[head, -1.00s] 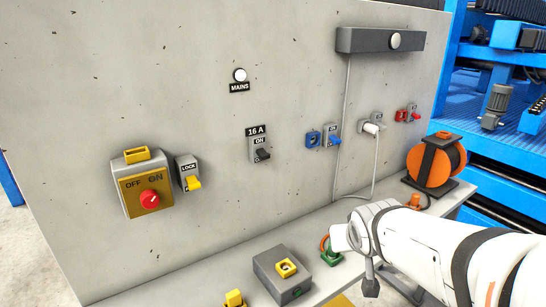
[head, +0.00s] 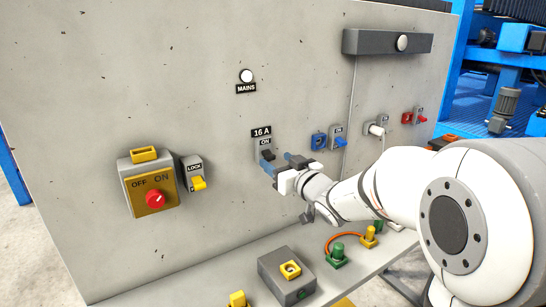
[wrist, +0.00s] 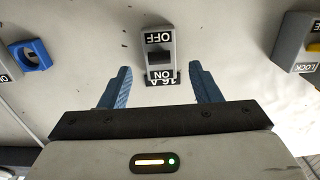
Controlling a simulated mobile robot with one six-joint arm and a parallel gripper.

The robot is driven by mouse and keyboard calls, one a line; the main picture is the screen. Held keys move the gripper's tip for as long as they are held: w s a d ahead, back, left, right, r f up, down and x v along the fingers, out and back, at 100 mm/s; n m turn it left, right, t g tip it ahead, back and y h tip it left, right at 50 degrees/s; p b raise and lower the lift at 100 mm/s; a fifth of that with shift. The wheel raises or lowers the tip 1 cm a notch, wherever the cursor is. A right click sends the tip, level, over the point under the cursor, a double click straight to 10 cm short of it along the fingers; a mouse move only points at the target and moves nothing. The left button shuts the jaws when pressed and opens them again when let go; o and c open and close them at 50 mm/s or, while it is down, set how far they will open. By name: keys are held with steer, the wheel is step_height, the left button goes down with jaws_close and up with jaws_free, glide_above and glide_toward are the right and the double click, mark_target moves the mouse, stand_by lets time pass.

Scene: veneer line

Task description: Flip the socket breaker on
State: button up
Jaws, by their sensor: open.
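The breaker labelled 16 A (head: 265,143) is a grey switch on the wall panel, with ON at its top and a black lever (head: 268,155) below that word. In the wrist view the breaker (wrist: 172,45) appears upside down, its dark lever (wrist: 160,57) between OFF and ON. My gripper (head: 279,163) is in front of the breaker's lower part and hides some of it in the head view. Its blue fingers (wrist: 161,82) are open, one to each side of the breaker's line, with nothing between them. No contact is visible.
On the panel, a yellow box with a red knob (head: 154,198) and a LOCK switch (head: 193,172) are left. A blue socket (head: 319,141), its blue switch (head: 338,141) and red fittings (head: 407,118) are right. Below, a grey box (head: 287,280) and plugs stand on the shelf (head: 205,291).

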mark_target(271, 157)
steer(key=shift+x, duration=1.85)
steer(key=c, duration=0.9)
steer(key=shift+r+p, duration=0.1)
steer(key=shift+p, duration=0.3)
steer(key=shift+c, duration=0.2)
